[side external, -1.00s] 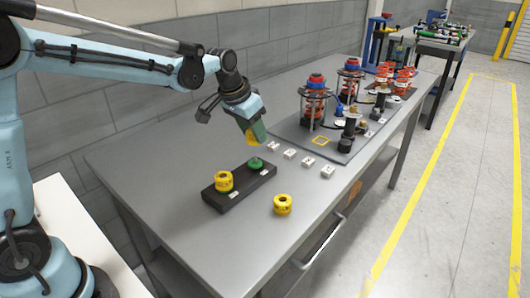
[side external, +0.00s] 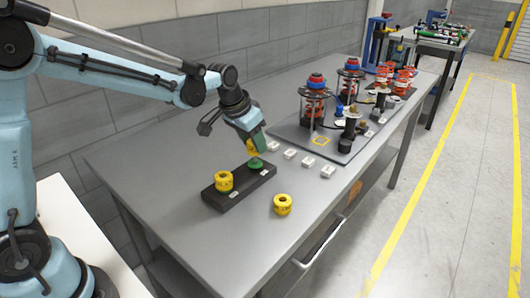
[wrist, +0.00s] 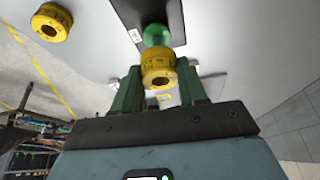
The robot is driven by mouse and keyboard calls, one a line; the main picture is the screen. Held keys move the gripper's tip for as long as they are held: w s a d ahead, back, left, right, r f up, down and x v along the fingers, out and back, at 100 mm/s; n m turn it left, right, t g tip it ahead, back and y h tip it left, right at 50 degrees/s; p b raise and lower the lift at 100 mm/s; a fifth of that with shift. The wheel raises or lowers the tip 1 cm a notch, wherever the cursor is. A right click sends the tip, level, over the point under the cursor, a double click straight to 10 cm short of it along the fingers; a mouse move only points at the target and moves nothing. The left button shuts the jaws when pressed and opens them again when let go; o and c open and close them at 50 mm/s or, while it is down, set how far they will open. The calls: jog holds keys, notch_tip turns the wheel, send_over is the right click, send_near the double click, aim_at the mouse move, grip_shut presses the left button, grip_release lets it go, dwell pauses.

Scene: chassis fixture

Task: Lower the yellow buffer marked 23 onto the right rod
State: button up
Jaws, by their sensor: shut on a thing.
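My gripper (side external: 257,146) is shut on a yellow buffer (side external: 251,147) and holds it just above the right end of the black block (side external: 228,192). In the wrist view the buffer (wrist: 158,72) sits between my green fingers, its round hole showing; I cannot read its number. A green piece (side external: 256,164) sits at the block's right position, close under the held buffer; it also shows in the wrist view (wrist: 156,36). The right rod is mostly hidden, and I cannot tell whether the buffer is around it. Another yellow buffer (side external: 224,181) stands at the block's left position.
A loose yellow buffer (side external: 282,205) lies on the grey table (side external: 250,245) right of the block. Several small white labelled blocks (side external: 308,161) lie behind it. A plate with spring assemblies (side external: 313,103) stands farther back. The table's front is clear.

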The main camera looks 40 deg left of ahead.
jog(key=shift+f, duration=1.1)
jog(key=shift+f, duration=0.1)
jog(key=shift+f, duration=0.3)
jog(key=shift+f, duration=0.15)
dwell(0.7)
jog(key=o, duration=1.1)
jog(key=shift+o, duration=0.2)
notch_tip(320, 180, up, 7)
